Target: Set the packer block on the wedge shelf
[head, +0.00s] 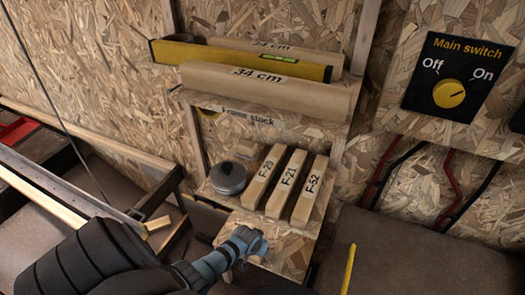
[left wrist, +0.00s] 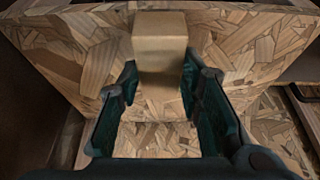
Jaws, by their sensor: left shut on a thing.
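My left gripper (head: 250,246) reaches in over the front of the wedge shelf, below the labelled wooden pieces. In the left wrist view, its two teal fingers (left wrist: 160,85) are shut on a plain light-brown block, the packer block (left wrist: 160,38). In the head view the fingers mostly hide this block. The wedge shelf (head: 290,250) is chipboard, with bare room at its front. I cannot tell whether the block touches the board. My right gripper is not in view.
Wooden pieces F-29 (head: 263,178), F-21 (head: 286,184) and F-52 (head: 309,191) stand in a row behind the gripper. A grey round tin (head: 228,178) is at their left. Above lie a 34 cm timber (head: 265,90) and a yellow level (head: 240,59).

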